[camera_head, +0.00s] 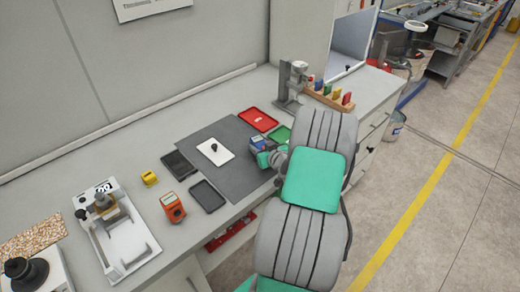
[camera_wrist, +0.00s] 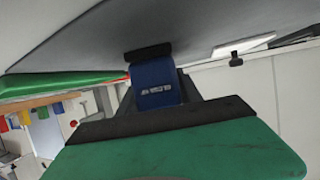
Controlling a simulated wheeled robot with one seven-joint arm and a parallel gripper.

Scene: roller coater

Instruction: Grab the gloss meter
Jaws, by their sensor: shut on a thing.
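A blue device with a small pale label, which looks like the gloss meter (camera_head: 257,143), is at the right part of the dark grey mat (camera_head: 232,183) on the bench. It also shows in the middle of the wrist view (camera_wrist: 155,88). My gripper (camera_head: 265,154) is shut on it, with one dark finger pad on each side in the wrist view. The arm hides part of the device in the head view. I cannot tell whether it touches the mat.
A white plate with a black knob (camera_head: 215,151) lies on the mat. A red tray (camera_head: 258,120) and a green tray (camera_head: 279,136) are close by. A stand (camera_head: 290,85) is behind.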

